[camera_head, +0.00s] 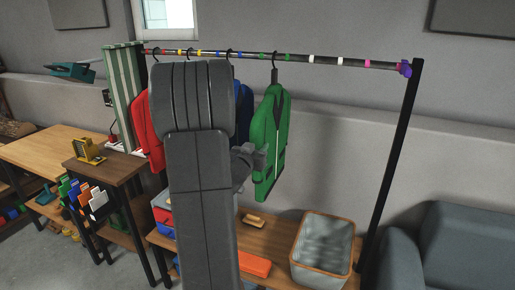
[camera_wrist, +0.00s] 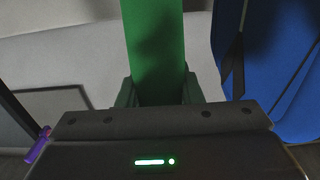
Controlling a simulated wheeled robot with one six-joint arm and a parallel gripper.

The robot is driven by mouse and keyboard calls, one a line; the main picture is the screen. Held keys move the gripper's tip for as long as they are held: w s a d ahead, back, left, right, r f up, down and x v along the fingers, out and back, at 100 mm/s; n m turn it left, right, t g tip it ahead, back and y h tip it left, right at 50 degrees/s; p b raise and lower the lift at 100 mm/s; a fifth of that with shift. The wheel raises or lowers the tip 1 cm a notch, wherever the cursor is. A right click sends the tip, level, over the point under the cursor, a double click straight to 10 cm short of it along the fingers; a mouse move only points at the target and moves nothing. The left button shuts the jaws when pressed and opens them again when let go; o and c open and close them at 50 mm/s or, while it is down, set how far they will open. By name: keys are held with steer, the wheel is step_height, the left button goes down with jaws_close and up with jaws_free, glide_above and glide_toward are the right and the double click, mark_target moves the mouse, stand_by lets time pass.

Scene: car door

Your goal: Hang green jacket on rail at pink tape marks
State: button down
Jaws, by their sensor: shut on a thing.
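The green jacket (camera_head: 270,140) hangs upright on a dark hanger. Its hook (camera_head: 274,58) overlaps the rail (camera_head: 315,60) between two green tape marks; I cannot tell whether it rests on the rail. My gripper (camera_head: 258,158) is shut on the jacket's left side, mostly hidden behind my arm. In the wrist view, the green jacket (camera_wrist: 155,45) runs down between my fingers (camera_wrist: 160,92). A pink tape mark (camera_head: 367,63) is near the rail's right end, to the right of the white marks.
A red jacket (camera_head: 150,130) and blue jacket (camera_head: 243,112) hang left of the green one. The blue one is close by in the wrist view (camera_wrist: 265,65). The rail is clear on the right, up to a purple end piece (camera_head: 405,69) and black post (camera_head: 392,165). A grey basket (camera_head: 323,245) stands below.

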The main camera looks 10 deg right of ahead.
steer(key=shift+r, duration=0.45)
steer(key=shift+f, duration=0.45)
steer(key=c, duration=1.1)
jaws_free()
steer(key=shift+o, duration=0.9)
steer(key=shift+f, duration=0.1)
